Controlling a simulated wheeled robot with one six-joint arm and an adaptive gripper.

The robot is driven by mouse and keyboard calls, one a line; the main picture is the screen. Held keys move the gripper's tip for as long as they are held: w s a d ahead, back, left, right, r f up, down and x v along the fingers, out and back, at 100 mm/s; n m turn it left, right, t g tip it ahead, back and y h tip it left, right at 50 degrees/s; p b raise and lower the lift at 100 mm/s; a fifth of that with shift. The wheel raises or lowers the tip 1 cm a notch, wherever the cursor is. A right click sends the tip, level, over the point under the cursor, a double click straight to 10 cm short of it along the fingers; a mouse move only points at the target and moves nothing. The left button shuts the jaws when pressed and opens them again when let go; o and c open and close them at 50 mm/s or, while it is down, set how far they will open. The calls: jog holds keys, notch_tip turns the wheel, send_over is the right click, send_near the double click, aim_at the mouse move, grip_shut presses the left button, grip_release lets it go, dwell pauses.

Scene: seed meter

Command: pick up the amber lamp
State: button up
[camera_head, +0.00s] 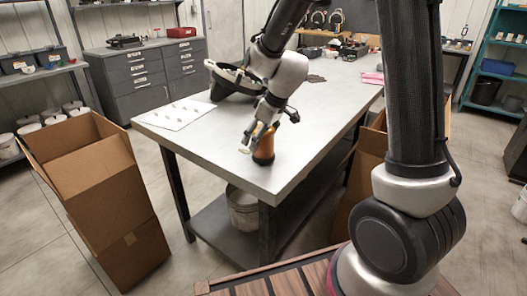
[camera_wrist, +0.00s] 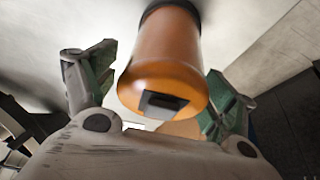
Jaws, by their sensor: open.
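The amber lamp (camera_head: 264,147) is an orange, rounded body with a dark base, standing near the front corner of the grey workbench (camera_head: 225,150). In the wrist view the lamp (camera_wrist: 163,65) is large and close, with a dark block on its near end. My gripper (camera_head: 262,128) is at the lamp's upper part. In the wrist view my gripper (camera_wrist: 160,92) has its fingers apart, one on each side of the lamp. A gap shows at the left finger; I cannot tell whether the right finger touches it.
A white sheet (camera_head: 178,113) with small items lies on the bench's left part. A tall open cardboard box (camera_head: 100,185) stands on the floor at left. A metal bucket (camera_head: 242,208) sits on the bench's lower shelf. Grey drawer cabinets (camera_head: 150,75) stand behind.

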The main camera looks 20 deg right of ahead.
jog(key=c, duration=1.1)
jog(key=shift+o, duration=0.2)
